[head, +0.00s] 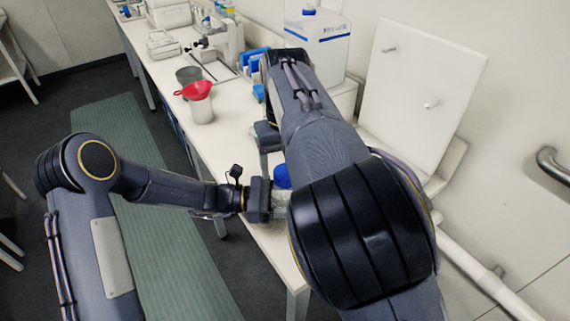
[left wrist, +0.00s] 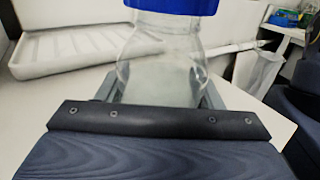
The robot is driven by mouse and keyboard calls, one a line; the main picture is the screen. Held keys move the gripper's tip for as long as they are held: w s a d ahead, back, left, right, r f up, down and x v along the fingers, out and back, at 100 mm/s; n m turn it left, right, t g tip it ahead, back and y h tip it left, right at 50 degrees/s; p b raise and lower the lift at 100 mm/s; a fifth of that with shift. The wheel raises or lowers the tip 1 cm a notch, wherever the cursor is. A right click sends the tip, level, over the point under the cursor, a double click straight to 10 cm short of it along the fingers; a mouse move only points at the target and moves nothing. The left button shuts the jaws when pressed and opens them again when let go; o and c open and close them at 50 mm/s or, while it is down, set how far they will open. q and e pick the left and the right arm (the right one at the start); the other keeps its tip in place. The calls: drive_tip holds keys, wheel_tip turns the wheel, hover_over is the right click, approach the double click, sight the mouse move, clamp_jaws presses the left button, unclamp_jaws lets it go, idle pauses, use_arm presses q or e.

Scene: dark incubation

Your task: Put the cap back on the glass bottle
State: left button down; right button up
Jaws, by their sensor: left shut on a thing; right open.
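The clear glass bottle (head: 281,206) stands upright near the front end of the white bench, and it also shows in the left wrist view (left wrist: 160,75). My left gripper (head: 268,202) is shut on the bottle's body, with a finger on each side in the left wrist view. The blue cap (head: 283,176) sits at the top of the bottle in both views; the left wrist view cuts off its upper part (left wrist: 175,4). My right gripper (head: 267,148) is open, just above and beside the cap. My right arm hides part of it and of the bottle.
A microscope (head: 222,45), a blue rack and a white box (head: 317,40) stand behind. The bench's left edge is open to the floor.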

drive_tip(key=shift+r, duration=1.85)
drive_tip(key=shift+c, duration=0.4)
